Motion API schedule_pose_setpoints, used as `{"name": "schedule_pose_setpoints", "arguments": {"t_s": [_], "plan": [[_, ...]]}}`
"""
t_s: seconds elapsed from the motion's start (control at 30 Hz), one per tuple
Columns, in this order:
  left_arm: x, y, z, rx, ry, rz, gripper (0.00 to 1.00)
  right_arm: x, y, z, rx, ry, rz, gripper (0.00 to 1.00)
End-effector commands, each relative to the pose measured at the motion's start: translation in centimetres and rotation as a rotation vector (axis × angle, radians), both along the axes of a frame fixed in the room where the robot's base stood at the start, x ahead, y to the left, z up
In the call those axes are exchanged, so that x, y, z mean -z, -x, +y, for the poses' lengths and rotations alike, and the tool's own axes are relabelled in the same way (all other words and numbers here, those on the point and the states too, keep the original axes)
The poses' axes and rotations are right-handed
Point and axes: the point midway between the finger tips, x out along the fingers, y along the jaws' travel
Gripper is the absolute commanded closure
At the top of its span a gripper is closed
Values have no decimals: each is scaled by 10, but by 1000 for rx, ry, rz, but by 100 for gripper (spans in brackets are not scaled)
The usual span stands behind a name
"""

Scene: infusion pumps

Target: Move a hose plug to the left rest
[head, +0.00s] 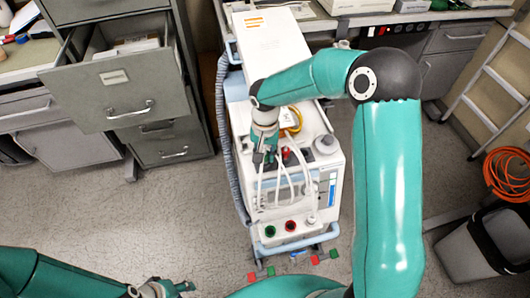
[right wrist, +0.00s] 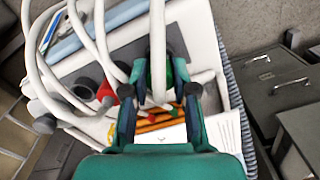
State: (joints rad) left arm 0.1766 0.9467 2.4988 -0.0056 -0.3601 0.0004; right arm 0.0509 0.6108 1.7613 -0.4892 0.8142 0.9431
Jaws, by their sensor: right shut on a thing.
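The white infusion pump cart (head: 268,205) stands in the middle of the head view, with several white hoses on top. My right gripper (head: 265,157) is over its left side. In the right wrist view my right gripper (right wrist: 158,92) is shut on a hose plug at the end of a white hose (right wrist: 157,45); the fingers mostly hide the plug, and some green shows there. A red hose plug (right wrist: 105,94) is beside it. A green socket (head: 270,231) and a red socket (head: 291,226) are on the cart's front. I cannot tell which part is the left rest. My left gripper (head: 178,288) is low, away from the cart.
A grey cabinet (head: 120,95) with an open drawer stands left of the cart. A ribbed blue-grey hose (head: 226,150) runs down the cart's left side. A bin (head: 475,250) and an orange hose coil (head: 508,172) are at the right. The floor left of the cart is clear.

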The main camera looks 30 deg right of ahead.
Motion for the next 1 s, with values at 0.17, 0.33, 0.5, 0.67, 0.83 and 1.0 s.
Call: {"name": "schedule_pose_setpoints", "arguments": {"t_s": [0.17, 0.33, 0.5, 0.67, 0.83, 1.0], "plan": [[0, 0, 0, 0, 0, 0, 60, 0, 0, 0, 0, 0, 0, 47], [0, 0, 0, 0, 0, 0, 60, 0, 0, 0, 0, 0, 0, 44], [-1, 0, 0, 0, 0, -1, 60, -1, 0, 0, 0, 0, 0, 44], [-1, 0, 0, 0, 0, 0, 60, -12, -1, 0, 0, 0, -2, 44], [-1, 0, 0, 0, 0, 0, 60, -41, -2, 0, 1, 0, -6, 44], [0, 0, 0, 0, 0, 0, 60, -76, -2, 0, 0, 0, -5, 44]]}}
